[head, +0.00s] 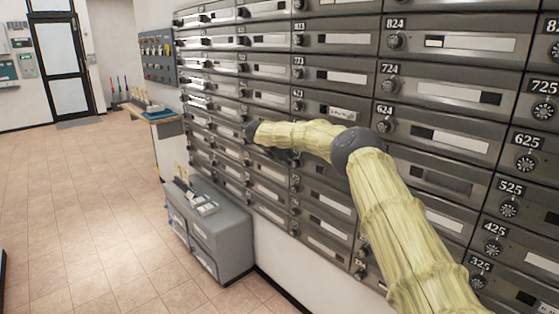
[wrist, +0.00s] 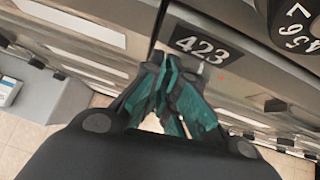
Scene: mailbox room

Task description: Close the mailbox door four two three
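The mailbox door 423 carries its number plate (wrist: 202,45) at the top middle of the wrist view, close beyond my fingertips. Its dark metal front stretches to the right of the plate. I see no wide opening at it, but I cannot tell whether it is fully flush. My gripper (wrist: 166,68) has its teal-padded fingers drawn together at the tips, with nothing seen between them. The tips lie beside the plate's left end; contact is unclear. In the head view my gripper is dark and partly hidden behind my arm, against the mailbox wall.
A black combination dial (wrist: 296,22) sits at the upper right of the wrist view. The mailbox wall fills the right of the head view. A grey cabinet (head: 222,240) stands below it on the left. The tiled floor (head: 85,210) at left is clear.

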